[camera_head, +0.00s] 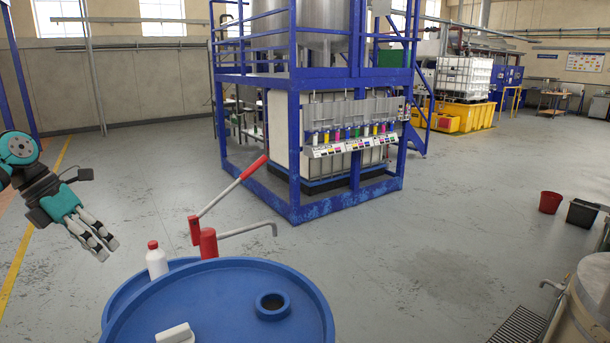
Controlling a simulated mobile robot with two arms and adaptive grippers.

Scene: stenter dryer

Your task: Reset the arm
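My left gripper (107,249) comes in from the left edge, with a teal body and grey fingers pointing down and right. It is in the air above and left of the blue drum (215,285), apart from it and from the white bottle. The fingertips look near each other, but from this angle I cannot tell whether they are open or shut. I see nothing between them. My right arm and gripper are not in view.
A white bottle (157,262) with a red cap stands by the drum's back left rim. A red hand pump (208,243) rises behind the drum. A white object (176,334) lies on the drum top. A blue frame (295,150) stands beyond; open floor surrounds it.

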